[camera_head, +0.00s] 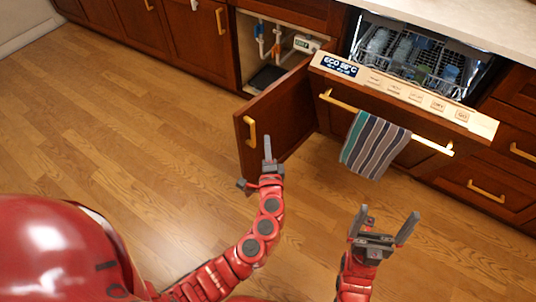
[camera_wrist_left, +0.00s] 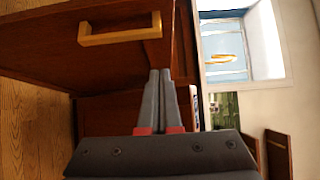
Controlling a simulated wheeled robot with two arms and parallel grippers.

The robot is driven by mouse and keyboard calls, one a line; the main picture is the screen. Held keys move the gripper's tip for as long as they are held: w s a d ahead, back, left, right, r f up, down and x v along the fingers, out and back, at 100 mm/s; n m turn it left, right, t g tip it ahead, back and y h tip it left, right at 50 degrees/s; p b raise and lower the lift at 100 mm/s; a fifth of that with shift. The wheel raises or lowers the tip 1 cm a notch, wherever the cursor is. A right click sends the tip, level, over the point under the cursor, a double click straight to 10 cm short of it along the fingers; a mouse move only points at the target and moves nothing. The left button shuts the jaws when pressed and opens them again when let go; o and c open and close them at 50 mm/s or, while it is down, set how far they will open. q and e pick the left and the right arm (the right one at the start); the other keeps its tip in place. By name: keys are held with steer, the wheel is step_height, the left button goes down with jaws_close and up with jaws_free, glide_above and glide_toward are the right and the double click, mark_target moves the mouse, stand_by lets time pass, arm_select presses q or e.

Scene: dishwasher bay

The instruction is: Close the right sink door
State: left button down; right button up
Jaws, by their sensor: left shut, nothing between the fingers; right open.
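The right sink door (camera_head: 288,112) is a dark red-brown wooden panel. It stands swung open from the sink cabinet (camera_head: 247,52), whose inside shows beyond it. Its yellow handle (camera_head: 251,132) is near the free edge, and the handle also shows in the left wrist view (camera_wrist_left: 120,30). My left gripper (camera_head: 267,141) is shut and empty, in front of the door's handle side, just right of the handle in the head view. Its closed fingertips also show in the left wrist view (camera_wrist_left: 160,75). I cannot tell whether they touch the door. My right gripper (camera_head: 384,222) is open and empty, lower right over the floor.
The dishwasher front (camera_head: 400,90) is tilted partly open right of the door, with dishes in its rack. A striped towel (camera_head: 375,145) hangs on its handle. Pipes (camera_head: 278,42) show inside the sink cabinet. The wood floor (camera_head: 130,130) at left is clear.

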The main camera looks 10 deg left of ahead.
arm_select(q)
steer(key=w+a, duration=0.4)
steer(key=shift+w+a+p, duration=0.15)
steer(key=shift+w+p, duration=0.15)
steer(key=shift+a, duration=0.1)
